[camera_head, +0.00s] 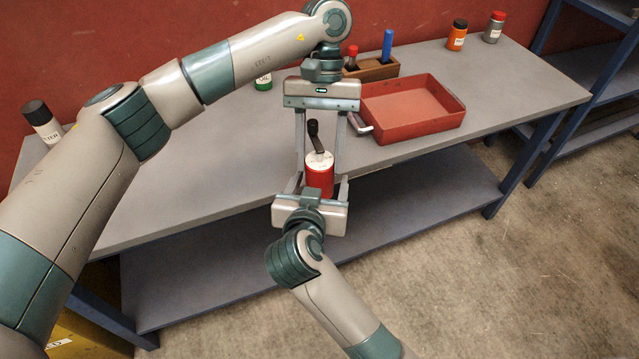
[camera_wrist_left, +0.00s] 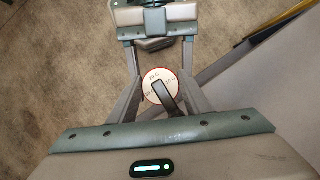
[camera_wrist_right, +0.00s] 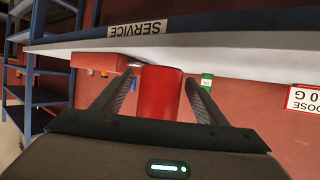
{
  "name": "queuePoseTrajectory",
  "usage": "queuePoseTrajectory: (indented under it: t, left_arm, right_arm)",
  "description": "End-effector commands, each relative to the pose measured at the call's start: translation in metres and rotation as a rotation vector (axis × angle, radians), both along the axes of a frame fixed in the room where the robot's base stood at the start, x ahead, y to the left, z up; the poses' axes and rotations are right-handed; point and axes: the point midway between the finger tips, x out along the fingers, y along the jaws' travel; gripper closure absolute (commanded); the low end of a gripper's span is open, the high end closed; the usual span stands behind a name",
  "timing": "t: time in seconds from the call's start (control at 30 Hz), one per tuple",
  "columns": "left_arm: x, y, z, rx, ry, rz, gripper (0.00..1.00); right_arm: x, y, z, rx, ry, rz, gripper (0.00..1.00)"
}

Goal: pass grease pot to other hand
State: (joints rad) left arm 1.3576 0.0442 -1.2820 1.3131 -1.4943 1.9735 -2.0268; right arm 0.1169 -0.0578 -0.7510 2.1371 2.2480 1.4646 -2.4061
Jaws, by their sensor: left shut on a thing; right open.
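The grease pot (camera_head: 320,178) is a red cylinder with a white top and a dark handle sticking up from it. It is held upright in the air in front of the table's front edge. My left gripper (camera_head: 317,165) reaches down from above and is shut on the pot. My right gripper (camera_head: 321,187) comes from below, open, with its fingers on either side of the pot's lower part. In the left wrist view the pot's white lid (camera_wrist_left: 160,86) shows from above. In the right wrist view the red pot body (camera_wrist_right: 160,92) stands between the spread fingers.
The grey table (camera_head: 220,180) lies behind the grippers, with a lower shelf. On it are a red tray (camera_head: 415,125), a wooden holder (camera_head: 375,70) with a blue-handled and a red-topped item, an orange jar (camera_head: 457,38) and a grey jar (camera_head: 494,30). Blue shelving stands right.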

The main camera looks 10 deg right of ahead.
Motion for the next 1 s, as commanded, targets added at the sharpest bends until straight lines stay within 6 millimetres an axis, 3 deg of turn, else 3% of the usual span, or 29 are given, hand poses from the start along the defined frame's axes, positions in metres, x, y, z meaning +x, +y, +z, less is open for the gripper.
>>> queuePoseTrajectory:
  t: [0.13, 0.3, 0.37, 0.4, 0.47, 0.83, 1.0]
  left_arm:
    - [0.000, 0.000, 0.000, 0.000, 0.000, 0.000, 0.94]
    - [0.000, 0.000, 0.000, 0.000, 0.000, 0.000, 0.94]
    - [0.000, 0.000, 0.000, 0.000, 0.000, 0.000, 0.94]
    - [0.000, 0.000, 0.000, 0.000, 0.000, 0.000, 0.46]
    - [0.000, 0.000, 0.000, 0.000, 0.000, 0.000, 0.34]
    - [0.001, 0.000, 0.002, 0.000, 0.000, 0.000, 0.34]
    - [0.005, -0.001, 0.012, 0.001, -0.001, 0.002, 0.34]
  right_arm:
    - [0.000, 0.000, 0.000, 0.000, 0.000, 0.000, 0.36]
    - [0.000, 0.000, 0.000, 0.000, 0.000, 0.000, 0.76]
    - [0.000, 0.000, 0.000, 0.000, 0.000, 0.000, 0.81]
    - [0.000, 0.000, 0.001, 0.000, -0.001, 0.000, 0.81]
    - [0.000, 0.000, 0.001, 0.000, -0.001, 0.000, 0.81]
    - [0.000, 0.000, 0.001, 0.000, -0.001, 0.000, 0.81]
    - [0.000, 0.000, 0.001, 0.000, -0.001, 0.000, 0.81]
